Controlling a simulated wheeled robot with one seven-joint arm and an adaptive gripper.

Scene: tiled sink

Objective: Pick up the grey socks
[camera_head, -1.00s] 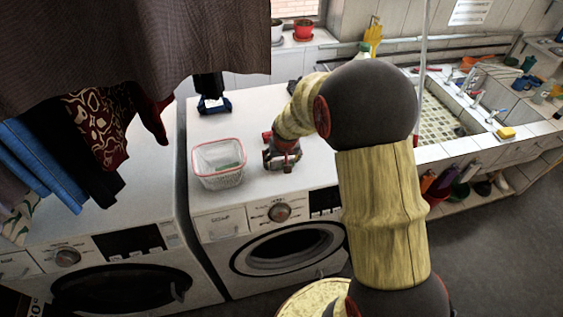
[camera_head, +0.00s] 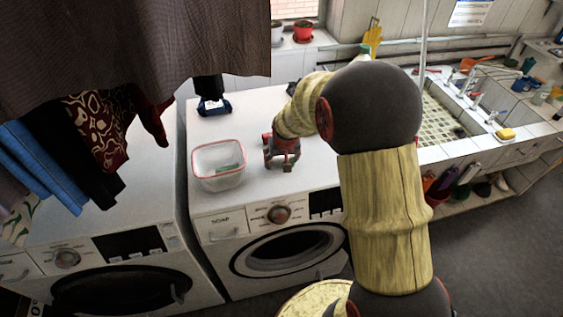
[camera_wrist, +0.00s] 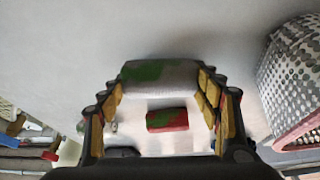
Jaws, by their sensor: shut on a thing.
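My gripper (camera_head: 283,162) is over the top of the right washing machine, just right of the basket. In the wrist view, the gripper (camera_wrist: 163,88) has its two yellow-padded fingers on either side of a rolled grey bundle with a green patch, which I take for the grey socks (camera_wrist: 175,76). The fingers are shut on the bundle, which lies crosswise between them. In the head view the socks cannot be made out behind the gripper. Whether they touch the white surface is unclear.
A white basket with a red rim (camera_head: 218,178) stands left of my gripper, with something green inside. A blue-and-black packet (camera_head: 214,106) lies behind it. Dark clothes (camera_head: 110,130) hang at the left. A tiled sink (camera_head: 445,115) is at the right. The machine top between is clear.

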